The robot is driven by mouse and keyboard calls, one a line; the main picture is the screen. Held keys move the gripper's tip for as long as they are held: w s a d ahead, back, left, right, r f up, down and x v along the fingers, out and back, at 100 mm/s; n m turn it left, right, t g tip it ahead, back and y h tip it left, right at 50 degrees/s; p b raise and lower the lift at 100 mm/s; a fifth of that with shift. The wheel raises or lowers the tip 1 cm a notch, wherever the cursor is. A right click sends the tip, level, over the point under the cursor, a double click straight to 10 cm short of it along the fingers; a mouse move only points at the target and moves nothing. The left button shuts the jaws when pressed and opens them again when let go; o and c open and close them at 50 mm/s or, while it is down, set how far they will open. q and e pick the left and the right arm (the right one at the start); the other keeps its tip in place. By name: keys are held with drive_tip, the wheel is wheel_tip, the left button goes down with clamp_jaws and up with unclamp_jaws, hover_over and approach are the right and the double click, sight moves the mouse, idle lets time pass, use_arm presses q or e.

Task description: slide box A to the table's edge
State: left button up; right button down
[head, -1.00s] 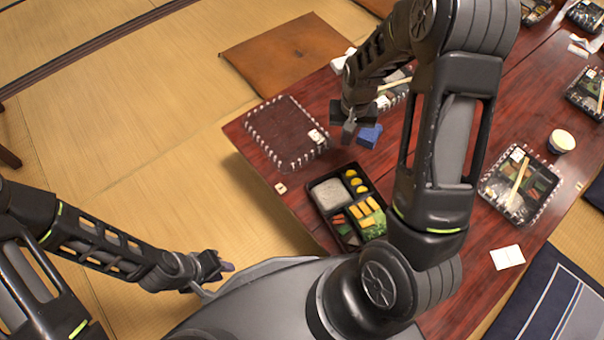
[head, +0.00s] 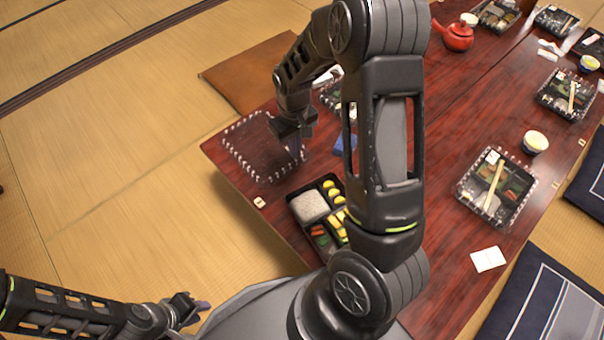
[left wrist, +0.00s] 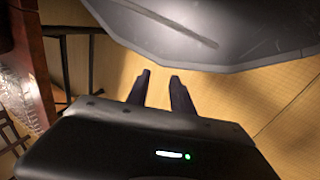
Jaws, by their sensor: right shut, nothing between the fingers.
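No letter A is readable on any box. A black lunch box (head: 296,215) with rice, yellow pieces and vegetables lies near the table's near-left edge; my right arm hides its right part. A clear tray or lid (head: 255,150) with a pale patterned rim lies flat at the table's left corner. My right gripper (head: 298,154) is shut and empty over the right end of that clear tray; I cannot tell whether it touches. My left gripper (head: 195,306) is off the table, low at the left. Its fingers are apart and empty in the left wrist view (left wrist: 161,80).
The dark red table (head: 445,110) has bare wood at middle right. A blue object (head: 345,144) lies right of my right gripper, partly hidden. A small white piece (head: 259,202) is by the left edge. Another boxed meal (head: 462,196), a cup (head: 535,143) and a red teapot (head: 458,37) stand farther right.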

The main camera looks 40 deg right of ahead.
sight(307, 185)
wheel_tip(307, 185, down, 10)
drive_tip(key=b, duration=0.3)
drive_tip(key=shift+b, duration=0.35)
drive_tip(key=s, duration=0.3)
drive_tip(key=shift+s, duration=0.1)
drive_tip(key=shift+s+a+b, duration=0.1)
drive_tip(key=shift+s+b, duration=0.2)
drive_tip(key=shift+s, duration=0.15)
drive_tip(key=shift+s+r+p, duration=0.2)
drive_tip(key=shift+s+p, duration=0.25)
drive_tip(key=shift+s, duration=0.15)
drive_tip(key=shift+s+f, duration=0.1)
drive_tip(key=shift+s, duration=0.15)
